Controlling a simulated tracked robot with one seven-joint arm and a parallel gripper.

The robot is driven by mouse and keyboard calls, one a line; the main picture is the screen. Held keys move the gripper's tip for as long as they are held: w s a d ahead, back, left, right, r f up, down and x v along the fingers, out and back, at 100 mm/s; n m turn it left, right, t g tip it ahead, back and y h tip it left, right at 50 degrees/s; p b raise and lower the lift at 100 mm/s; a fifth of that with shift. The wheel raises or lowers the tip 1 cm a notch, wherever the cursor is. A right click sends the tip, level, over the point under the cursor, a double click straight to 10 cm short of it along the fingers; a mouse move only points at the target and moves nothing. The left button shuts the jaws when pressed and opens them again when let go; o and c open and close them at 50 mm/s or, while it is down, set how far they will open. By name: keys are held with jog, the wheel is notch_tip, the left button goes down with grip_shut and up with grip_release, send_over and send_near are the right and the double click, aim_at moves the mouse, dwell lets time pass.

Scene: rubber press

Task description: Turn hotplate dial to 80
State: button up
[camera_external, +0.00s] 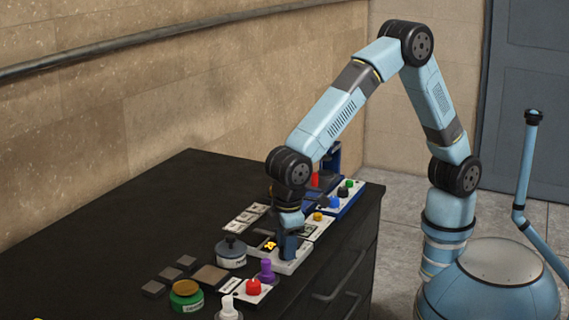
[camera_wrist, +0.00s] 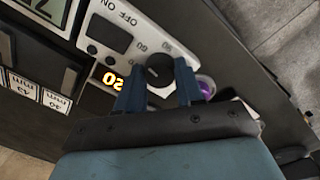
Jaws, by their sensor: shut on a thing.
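The hotplate (camera_external: 291,266) is a white unit near the front edge of the dark bench, with a lit orange display (camera_external: 270,244). In the wrist view its panel shows a round black dial (camera_wrist: 159,70), an on/off switch (camera_wrist: 108,33) and the orange display (camera_wrist: 113,80). The display's two digits appear upside down and I cannot read them for certain. My gripper (camera_external: 287,256) points down onto the panel. In the wrist view my gripper (camera_wrist: 158,88) has one finger on each side of the dial and is shut on it. The fingers hide part of the dial's edge and markings.
A purple-topped item (camera_external: 266,270), a red button box (camera_external: 254,287), a grey-lidded jar (camera_external: 231,251) and a green jar (camera_external: 186,294) stand close by.

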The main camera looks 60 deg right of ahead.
jog(key=shift+w+r+m, duration=0.1)
jog(key=shift+m, duration=0.5)
jog(key=o, duration=1)
jog(key=shift+o, duration=0.2)
notch_tip(320, 180, up, 14)
jog(key=shift+s+a+f, duration=0.2)
jog(key=shift+s+a, duration=0.1)
